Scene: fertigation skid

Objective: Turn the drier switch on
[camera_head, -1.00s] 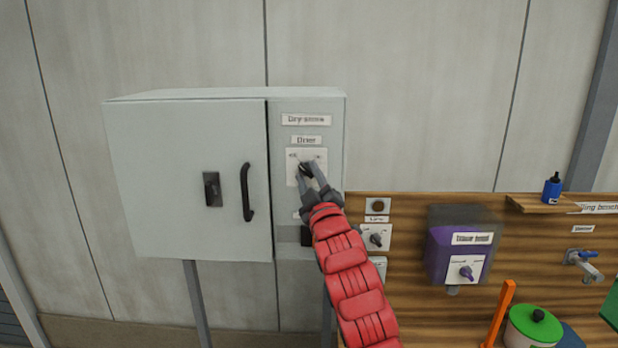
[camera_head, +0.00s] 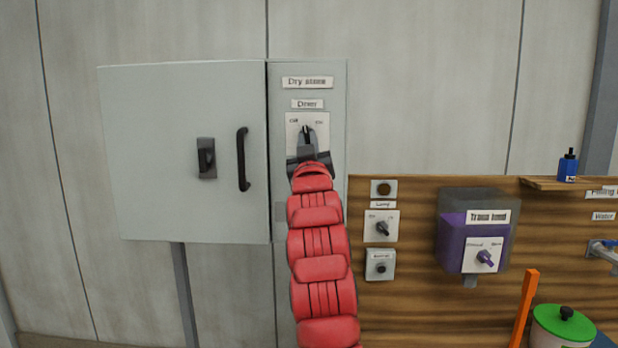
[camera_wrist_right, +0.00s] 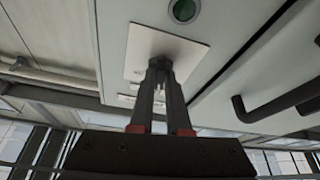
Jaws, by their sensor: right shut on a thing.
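The drier switch has a white plate (camera_head: 294,123) marked off at left and on at right, under a "Drier" label (camera_head: 307,104) on the grey dry-store cabinet. Its dark knob (camera_head: 306,131) sits between my right gripper's fingertips (camera_head: 307,139). My right gripper is shut on the knob, coming from below. The right wrist view shows the fingers (camera_wrist_right: 160,78) closed around the knob at the white plate (camera_wrist_right: 185,48). The fingers hide most of the knob, so I cannot tell exactly where it points. My left gripper is not in view.
The cabinet door (camera_head: 160,150) has a black latch (camera_head: 206,158) and a bar handle (camera_head: 243,160), left of the switch. A green lamp (camera_wrist_right: 184,10) shows beside the plate in the wrist view. A wooden panel with a lamp switch (camera_head: 382,228) and purple box (camera_head: 452,240) stands at right.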

